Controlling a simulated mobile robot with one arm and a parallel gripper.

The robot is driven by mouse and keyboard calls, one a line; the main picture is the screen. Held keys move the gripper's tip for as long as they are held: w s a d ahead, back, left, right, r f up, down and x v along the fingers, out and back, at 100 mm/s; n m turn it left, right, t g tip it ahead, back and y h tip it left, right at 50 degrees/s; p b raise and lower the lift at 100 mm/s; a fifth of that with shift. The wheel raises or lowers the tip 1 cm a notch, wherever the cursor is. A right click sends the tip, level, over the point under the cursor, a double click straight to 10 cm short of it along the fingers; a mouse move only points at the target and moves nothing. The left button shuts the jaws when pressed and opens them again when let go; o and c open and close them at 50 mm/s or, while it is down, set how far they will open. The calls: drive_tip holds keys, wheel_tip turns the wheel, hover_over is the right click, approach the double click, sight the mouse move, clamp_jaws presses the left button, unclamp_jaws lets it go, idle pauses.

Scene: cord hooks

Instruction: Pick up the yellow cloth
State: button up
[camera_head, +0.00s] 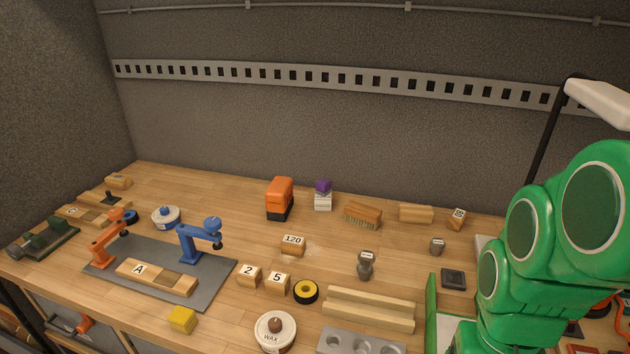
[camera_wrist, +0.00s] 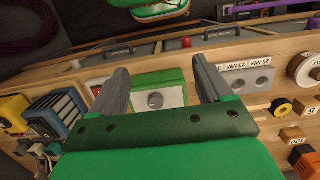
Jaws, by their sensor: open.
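A small yellow folded piece (camera_head: 182,318), which looks like the yellow cloth, lies near the front edge of the bench in the head view, in front of the grey mat. It appears as a compact block. I cannot make it out in the wrist view. My gripper (camera_wrist: 160,70) shows in the wrist view with its two grey fingers wide apart and nothing between them. A green-edged box with a pale panel (camera_wrist: 158,98) shows beyond the fingers. My gripper is not visible in the head view; my green arm stands at the right, far from the yellow piece.
The grey mat (camera_head: 220,281) carries orange and blue clamps and a wooden block marked A (camera_head: 140,270). A wax tin (camera_head: 275,334), a yellow-and-black tape roll (camera_head: 306,291) and number blocks (camera_head: 277,283) stand to the right of the yellow piece. Bare bench surrounds it.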

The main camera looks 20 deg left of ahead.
drive_tip(key=w+a+t, duration=0.1)
drive_tip(key=w+a, duration=0.7)
drive_tip(key=a, duration=0.4)
drive_tip(key=w+a, duration=0.7)
drive_tip(key=a, duration=0.5)
hover_over(180, 314)
drive_tip(key=shift+t, duration=0.3)
drive_tip(key=f, duration=0.6)
drive_tip(key=shift+w+d+f, duration=0.2)
drive_tip(key=shift+d+f, duration=0.1)
drive_tip(key=shift+d, duration=0.1)
drive_tip(key=shift+s+a+f, duration=0.15)
drive_tip(key=shift+a+f, duration=0.1)
drive_tip(key=shift+f, duration=0.2)
drive_tip(key=shift+s+f, duration=0.1)
drive_tip(key=shift+f, duration=3.4)
drive_tip(key=shift+c, duration=0.4)
